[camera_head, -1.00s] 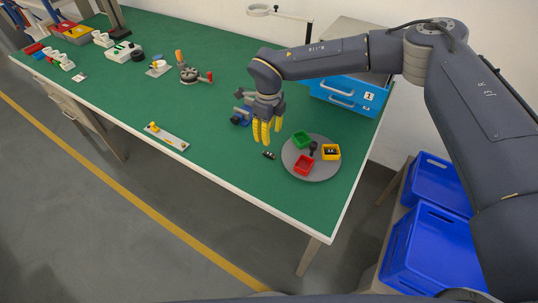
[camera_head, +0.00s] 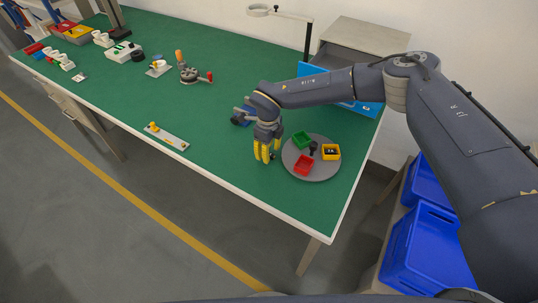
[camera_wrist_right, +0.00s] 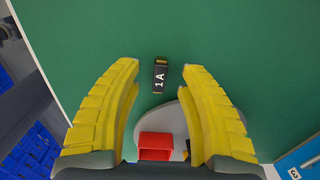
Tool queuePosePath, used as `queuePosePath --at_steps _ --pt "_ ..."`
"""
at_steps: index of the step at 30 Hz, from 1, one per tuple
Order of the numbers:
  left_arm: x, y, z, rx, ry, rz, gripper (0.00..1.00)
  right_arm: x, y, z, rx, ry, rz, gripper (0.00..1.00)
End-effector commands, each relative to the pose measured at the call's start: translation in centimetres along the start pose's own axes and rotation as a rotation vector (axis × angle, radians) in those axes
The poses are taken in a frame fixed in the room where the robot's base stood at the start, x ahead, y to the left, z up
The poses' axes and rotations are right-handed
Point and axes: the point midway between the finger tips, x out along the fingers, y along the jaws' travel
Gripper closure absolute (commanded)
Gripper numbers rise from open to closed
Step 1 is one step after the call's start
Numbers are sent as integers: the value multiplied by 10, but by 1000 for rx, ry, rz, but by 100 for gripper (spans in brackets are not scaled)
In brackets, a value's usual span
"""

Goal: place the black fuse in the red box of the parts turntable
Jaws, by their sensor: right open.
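The black fuse (camera_wrist_right: 160,76), marked 1A, lies on the green table in the right wrist view, ahead of and between my right gripper's open fingers. In the head view the fuse is hidden behind the gripper. My right gripper (camera_head: 267,155) has its yellow fingers pointing down just left of the turntable; its fingers also show in the wrist view (camera_wrist_right: 163,72), apart and empty. The grey parts turntable (camera_head: 318,172) carries a red box (camera_head: 304,165), a green box (camera_head: 301,139) and a yellow box (camera_head: 331,152). The red box (camera_wrist_right: 155,146) looks empty. My left gripper is not in view.
A blue drawer unit (camera_head: 312,70) stands behind the turntable. A plate with a yellow knob (camera_head: 167,137) lies to the left. Blue crates (camera_head: 428,245) stand right of the table. Green table in front is clear.

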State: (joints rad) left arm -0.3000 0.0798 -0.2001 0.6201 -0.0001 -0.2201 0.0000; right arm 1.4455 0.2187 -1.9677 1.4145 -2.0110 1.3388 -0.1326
Motion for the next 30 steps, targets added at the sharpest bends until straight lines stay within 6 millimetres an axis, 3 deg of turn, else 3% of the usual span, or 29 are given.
queuePosePath --at_steps 3,11,21,30 --pt "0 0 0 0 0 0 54 11 1 0 0 0 1 60" --pt "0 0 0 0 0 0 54 12 0 0 -1 -1 0 60" --pt "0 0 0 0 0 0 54 11 0 0 -1 -1 0 99" --pt "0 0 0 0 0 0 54 11 0 0 -1 -1 0 100"
